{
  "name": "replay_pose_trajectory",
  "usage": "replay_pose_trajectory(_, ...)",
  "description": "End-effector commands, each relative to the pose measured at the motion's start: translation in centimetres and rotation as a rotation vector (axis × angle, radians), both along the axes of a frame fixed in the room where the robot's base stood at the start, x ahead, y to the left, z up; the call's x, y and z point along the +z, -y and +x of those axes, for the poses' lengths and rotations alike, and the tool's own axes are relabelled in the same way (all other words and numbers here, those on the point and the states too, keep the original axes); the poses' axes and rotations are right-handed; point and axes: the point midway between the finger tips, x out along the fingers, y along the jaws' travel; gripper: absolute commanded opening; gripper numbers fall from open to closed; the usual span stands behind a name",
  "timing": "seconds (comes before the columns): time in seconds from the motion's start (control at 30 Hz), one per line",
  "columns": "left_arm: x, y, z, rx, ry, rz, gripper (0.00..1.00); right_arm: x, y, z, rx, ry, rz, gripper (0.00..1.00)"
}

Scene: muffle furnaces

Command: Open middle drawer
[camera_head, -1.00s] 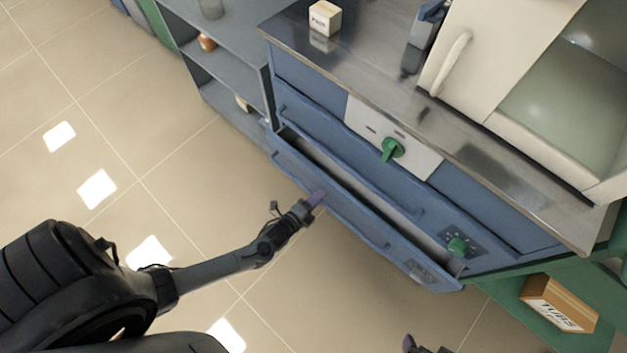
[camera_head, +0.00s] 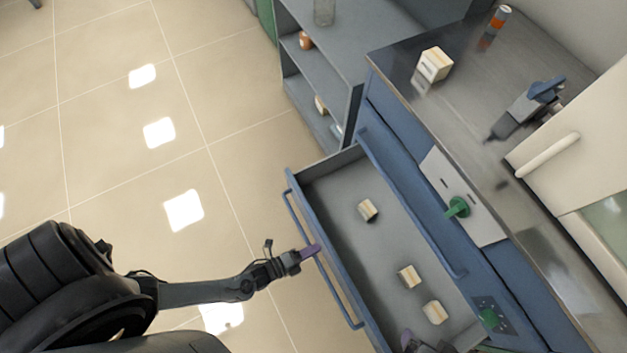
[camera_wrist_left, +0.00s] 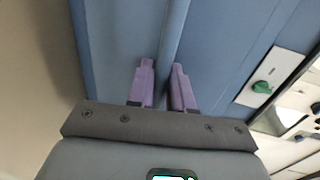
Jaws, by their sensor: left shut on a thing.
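The middle drawer (camera_head: 330,190) of the blue cabinet stands pulled well out, its grey inside exposed. Its long blue handle (camera_head: 332,289) runs along the front panel. My left gripper (camera_head: 312,250) is at the handle, with its purple fingers on either side of the bar; it is shut on it. In the left wrist view, the gripper (camera_wrist_left: 162,80) has one finger on each side of the blue handle bar (camera_wrist_left: 172,40). My right gripper (camera_head: 416,343) shows only partly at the bottom edge, by the drawer's near end; its jaw state is unclear.
Several small boxes, one at the far end (camera_head: 368,210), lie in the drawer. Above it are a panel with a green knob (camera_head: 457,207) and a metal worktop (camera_head: 480,110) bearing a box (camera_head: 435,64). A grey shelf (camera_head: 335,75) adjoins. Floor (camera_head: 110,100) is clear at left.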

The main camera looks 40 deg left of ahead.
Motion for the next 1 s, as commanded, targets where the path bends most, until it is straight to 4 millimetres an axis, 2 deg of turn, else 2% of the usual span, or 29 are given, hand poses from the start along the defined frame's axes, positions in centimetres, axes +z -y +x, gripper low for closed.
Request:
replay_pose_trajectory(0.43, 0.0, 0.1, -0.3, -0.009, 0.002, -0.001, 0.00, 0.0, 0.1, 0.0, 0.003, -0.001, -0.006, 0.98)
replay_pose_trajectory(0.47, 0.0, 0.1, -0.3, -0.009, 0.002, -0.001, 0.22, 0.0, 0.1, 0.0, 0.004, -0.001, -0.006, 0.98)
replay_pose_trajectory(0.57, 0.0, 0.1, -0.3, -0.009, 0.001, -0.001, 0.36, 0.0, 0.2, 0.0, 0.006, -0.001, -0.008, 0.98)
replay_pose_trajectory(0.87, 0.0, 0.1, -0.4, -0.008, 0.000, 0.000, 0.36, 0.1, 0.2, 0.0, 0.005, -0.002, -0.010, 0.98)
replay_pose_trajectory(1.0, 0.2, -0.3, -1.2, -0.008, -0.003, 0.002, 0.36, 0.5, 0.2, 0.0, 0.005, -0.001, -0.008, 0.98)
